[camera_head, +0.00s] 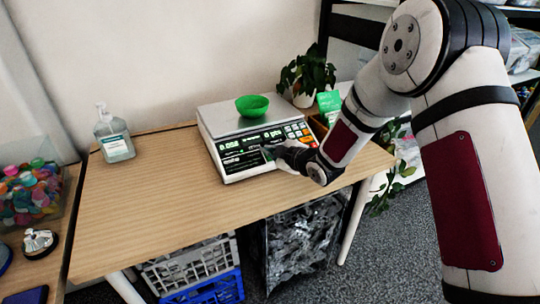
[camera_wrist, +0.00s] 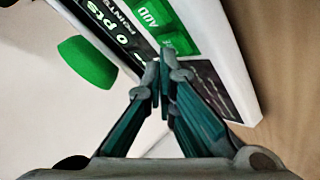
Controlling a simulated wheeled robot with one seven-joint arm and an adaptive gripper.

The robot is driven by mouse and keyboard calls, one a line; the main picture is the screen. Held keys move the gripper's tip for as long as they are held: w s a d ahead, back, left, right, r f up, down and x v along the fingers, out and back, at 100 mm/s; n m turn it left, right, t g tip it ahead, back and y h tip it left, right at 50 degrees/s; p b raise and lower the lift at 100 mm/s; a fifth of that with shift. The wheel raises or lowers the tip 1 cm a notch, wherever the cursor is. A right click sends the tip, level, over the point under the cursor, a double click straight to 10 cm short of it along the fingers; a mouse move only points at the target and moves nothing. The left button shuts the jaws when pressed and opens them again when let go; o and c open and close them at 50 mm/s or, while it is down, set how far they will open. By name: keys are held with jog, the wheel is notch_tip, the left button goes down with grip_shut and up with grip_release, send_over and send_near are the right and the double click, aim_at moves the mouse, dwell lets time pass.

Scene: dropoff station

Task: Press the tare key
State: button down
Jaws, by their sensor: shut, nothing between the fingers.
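The scale (camera_head: 208,125) stands on the wooden table, with a green bowl (camera_head: 252,106) on its metal plate. Its front panel has a lit display and coloured keys (camera_head: 294,132). My gripper (camera_head: 268,152) is shut and empty at the panel's front, below the keys. In the wrist view the closed fingertips (camera_wrist: 161,78) are over the panel, beside a green key marked ADD (camera_wrist: 150,18). Another green key (camera_wrist: 178,42) is just beyond the tips, its label mostly unreadable. I cannot make out which key is tare, or whether the tips touch the panel.
A sanitizer bottle (camera_head: 114,138) stands at the table's back left. A potted plant (camera_head: 306,75) and a green packet (camera_head: 329,102) are right of the scale. A bin of coloured lids (camera_head: 30,190) is at far left. The table's front left is clear.

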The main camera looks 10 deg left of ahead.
jog(key=shift+w+f, duration=0.1)
jog(key=shift+f, duration=0.1)
dwell(0.6)
jog(key=shift+s+d+r, duration=0.15)
jog(key=shift+s+r, duration=0.15)
jog(key=shift+r, duration=0.45)
jog(key=r+p, duration=0.1)
jog(key=s+r+p, duration=0.1)
jog(key=r, duration=0.1)
jog(key=d+r+p, duration=0.1)
jog(key=shift+s+r, duration=0.25)
jog(key=shift+s, duration=0.1)
dwell(0.4)
